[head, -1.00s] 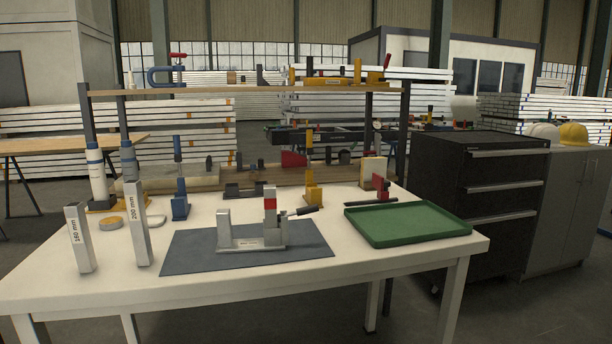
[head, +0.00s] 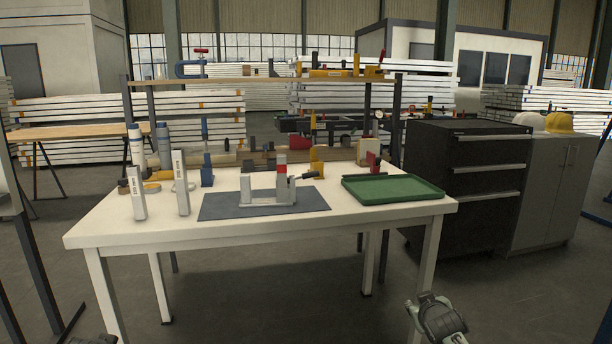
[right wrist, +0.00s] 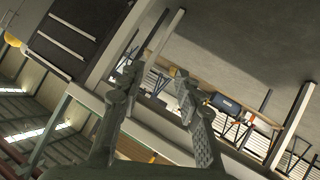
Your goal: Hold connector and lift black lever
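The connector (head: 267,198) is a light grey metal fixture with two uprights and a red-marked post. It stands on a dark grey mat (head: 225,207) at the middle of the white table. The black lever (head: 311,176) sticks out to the right of the red-marked post, nearly level. My right gripper (head: 437,312) is low at the bottom right of the head view, in front of the table and well apart from the connector. In the right wrist view its fingers (right wrist: 160,82) are spread with nothing between them. Only a dark sliver of my left arm (head: 95,341) shows at the bottom left; its fingers cannot be made out.
Two upright grey blocks (head: 181,185) stand left of the mat. A green tray (head: 393,195) lies to the right. Clamps line the table's back below a wooden shelf (head: 270,82). A black drawer cabinet (head: 460,180) stands right of the table. The floor in front is clear.

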